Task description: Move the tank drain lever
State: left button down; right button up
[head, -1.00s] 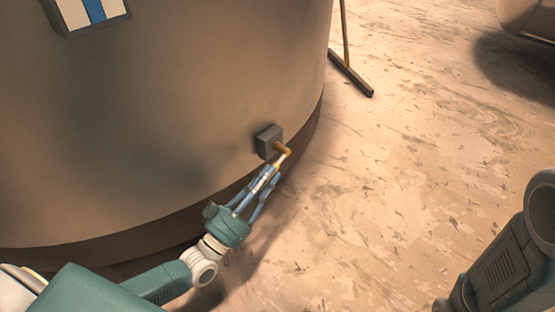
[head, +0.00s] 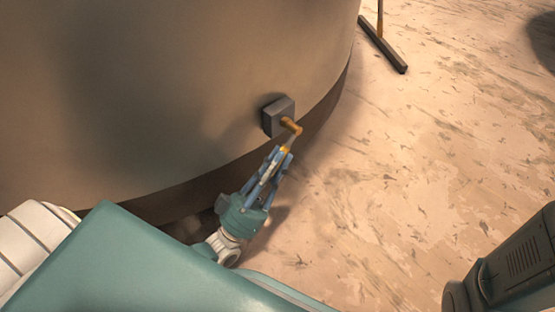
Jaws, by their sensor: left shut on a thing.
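The tank drain lever (head: 290,126) is a small orange-brown bent handle. It sticks out from a dark grey square block (head: 278,117) low on the side of the large tank (head: 180,80). My left gripper (head: 284,150) comes up from below and is shut on the lever's lower part. The fingers cover the lever's end. My right gripper is not in view; only part of my right arm shows at the lower right.
The pale scuffed floor (head: 430,160) right of the tank is open. A broom-like tool (head: 383,45) stands on the floor by the tank at the top. The tank's curved wall and dark base band lie close to my left gripper.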

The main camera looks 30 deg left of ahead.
pick_arm(q)
jog(key=c, duration=1.7)
grip_release()
jog(key=shift+w, duration=0.1)
jog(key=shift+s+f, duration=0.2)
jog(key=s+a, duration=0.1)
jog(key=s, duration=0.3)
jog(key=s+a, duration=0.2)
jog(key=s, duration=0.2)
jog(key=s+a, duration=0.1)
jog(key=s, duration=0.2)
jog(key=shift+s+a+f, duration=0.15)
jog(key=shift+s+f, duration=0.1)
jog(key=shift+s, duration=0.15)
